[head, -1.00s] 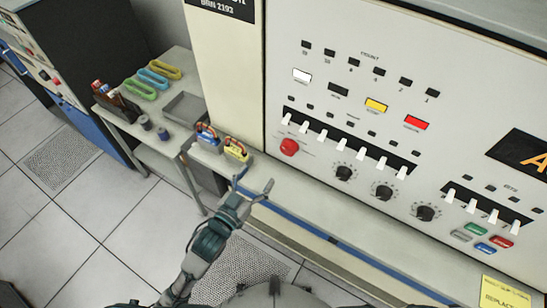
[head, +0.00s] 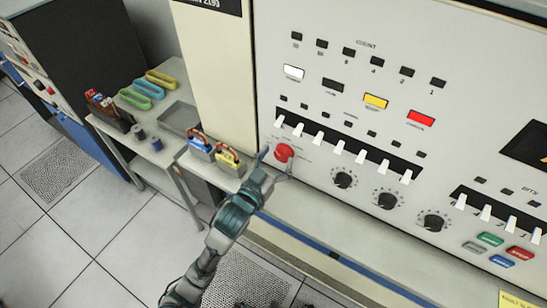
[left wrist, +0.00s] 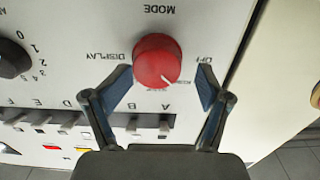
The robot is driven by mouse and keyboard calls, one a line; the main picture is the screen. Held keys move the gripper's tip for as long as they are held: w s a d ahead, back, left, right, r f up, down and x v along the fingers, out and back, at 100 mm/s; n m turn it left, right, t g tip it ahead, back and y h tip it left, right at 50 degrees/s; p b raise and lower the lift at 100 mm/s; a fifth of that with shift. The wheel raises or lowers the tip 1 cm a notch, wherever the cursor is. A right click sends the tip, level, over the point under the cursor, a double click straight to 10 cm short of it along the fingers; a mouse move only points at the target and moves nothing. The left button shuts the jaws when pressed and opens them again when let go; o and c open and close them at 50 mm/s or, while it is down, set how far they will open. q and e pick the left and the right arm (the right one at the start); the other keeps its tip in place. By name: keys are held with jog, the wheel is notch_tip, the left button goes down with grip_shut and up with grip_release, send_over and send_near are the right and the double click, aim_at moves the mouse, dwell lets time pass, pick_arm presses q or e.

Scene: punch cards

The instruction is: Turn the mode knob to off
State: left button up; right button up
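The red mode knob (head: 284,152) is on the light panel, below the left end of the white switch row. In the left wrist view the knob (left wrist: 157,60) appears upside down, with "MODE" above it, "DISPLAY" to its left and "OFF" to its right. Its white pointer mark faces down and slightly right in that view, away from "OFF". My left gripper (head: 276,164) is at the knob. In the left wrist view the gripper (left wrist: 164,82) is open, one finger on each side of the knob, with gaps showing. My right gripper is not in view.
White toggle switches (head: 341,146) run right of the knob, with black knobs (head: 343,180) below them. A ledge (head: 335,222) runs under the panel. A side table at left holds a grey tray (head: 180,119), and blue and yellow handled boxes (head: 229,160) stand near my gripper.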

pick_arm(q)
jog(key=shift+d, duration=1.3)
jog(key=shift+c, duration=1)
jog(key=shift+a+f, duration=0.1)
jog(key=shift+a, duration=0.3)
jog(key=c, duration=0.4)
jog(key=shift+w+a, duration=0.1)
jog(key=shift+a, duration=1)
jog(key=c, duration=0.6)
jog(key=shift+o, duration=0.2)
jog(key=shift+s+d+r, duration=0.2)
jog(key=shift+s+d, duration=0.05)
jog(key=shift+d, duration=0.2)
jog(key=shift+w+a, duration=0.1)
jog(key=shift+a, duration=0.05)
